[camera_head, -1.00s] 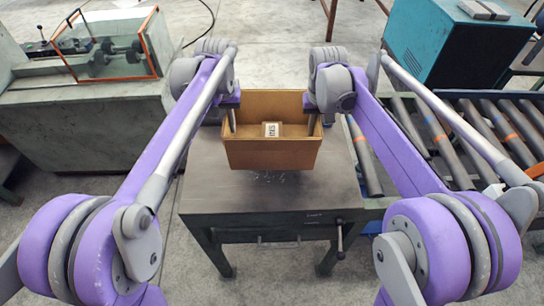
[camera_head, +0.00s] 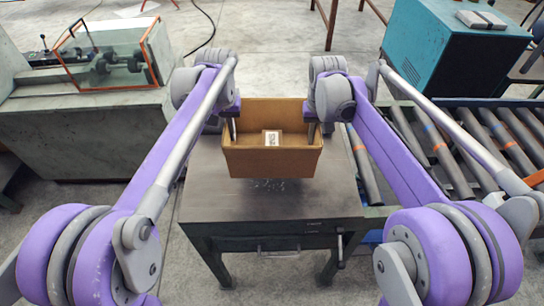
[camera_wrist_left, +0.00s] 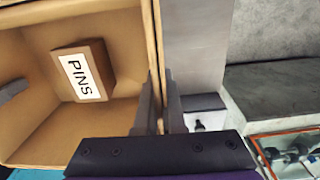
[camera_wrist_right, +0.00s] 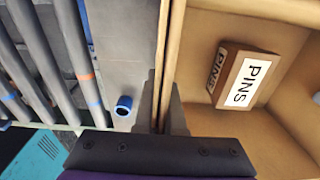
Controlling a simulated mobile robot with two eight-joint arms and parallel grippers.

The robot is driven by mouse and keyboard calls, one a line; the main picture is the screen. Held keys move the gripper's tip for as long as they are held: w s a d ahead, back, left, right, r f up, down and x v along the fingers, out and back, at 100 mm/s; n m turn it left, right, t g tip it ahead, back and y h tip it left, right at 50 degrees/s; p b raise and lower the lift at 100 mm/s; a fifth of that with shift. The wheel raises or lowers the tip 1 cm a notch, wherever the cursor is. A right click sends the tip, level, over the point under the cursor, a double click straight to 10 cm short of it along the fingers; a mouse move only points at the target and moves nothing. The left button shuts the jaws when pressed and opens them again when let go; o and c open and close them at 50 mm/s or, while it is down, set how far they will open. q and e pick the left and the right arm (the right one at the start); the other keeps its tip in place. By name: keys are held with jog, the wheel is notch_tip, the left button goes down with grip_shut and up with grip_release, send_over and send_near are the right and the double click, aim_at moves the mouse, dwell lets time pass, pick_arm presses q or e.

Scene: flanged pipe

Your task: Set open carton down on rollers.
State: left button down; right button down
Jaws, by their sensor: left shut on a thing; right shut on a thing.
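The open carton (camera_head: 272,163) is a brown box held level over the dark metal table, with a small box labelled PINS (camera_head: 271,138) inside it. My left gripper (camera_head: 233,130) is shut on the carton's left wall; the left wrist view shows its fingers (camera_wrist_left: 163,100) on either side of that wall. My right gripper (camera_head: 311,132) is shut on the right wall, and its fingers (camera_wrist_right: 160,105) pinch it in the right wrist view. The rollers (camera_head: 440,145) lie to the right of the table, partly hidden behind my right arm.
The metal table (camera_head: 270,215) is bare below the carton. A teal cabinet (camera_head: 450,50) stands behind the rollers. A machine with an orange-framed clear guard (camera_head: 110,55) stands at the left. A blue-ended tube (camera_wrist_right: 123,106) shows beside the carton in the right wrist view.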

aim_at(226, 127)
pick_arm(q)
jog(key=shift+f, duration=0.1)
pick_arm(e)
jog(key=shift+f, duration=0.1)
